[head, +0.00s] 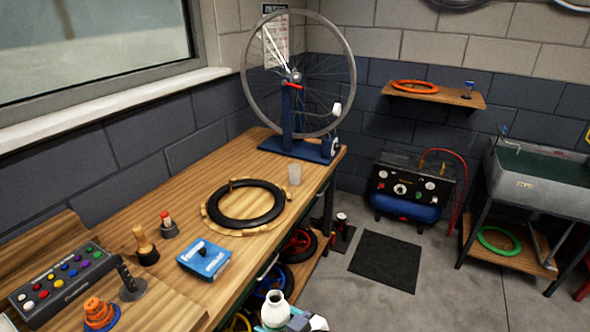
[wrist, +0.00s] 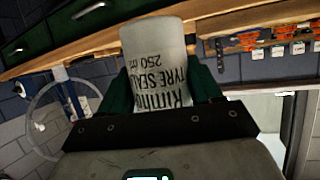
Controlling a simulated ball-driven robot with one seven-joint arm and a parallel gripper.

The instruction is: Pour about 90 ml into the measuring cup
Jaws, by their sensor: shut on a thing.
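My gripper (wrist: 165,92) is shut on a white bottle (wrist: 158,50). In the wrist view its label reads upside down, with "TYRE SEAL" and "250" legible, and dark green fingers stand on both sides of it. In the head view the bottle (head: 277,306) shows at the bottom edge, in front of the bench, with its open neck up and a slight tilt at most. A small translucent measuring cup (head: 295,174) stands upright on the wooden bench near its front edge, well apart from the bottle. Its contents cannot be made out.
A black tyre ring (head: 246,204) lies on the bench left of the cup. A wheel on a blue truing stand (head: 306,148) rises behind it. A blue box (head: 204,259), a button panel (head: 62,286) and small bottles occupy the nearer bench. Floor is open around the dark mat (head: 385,261).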

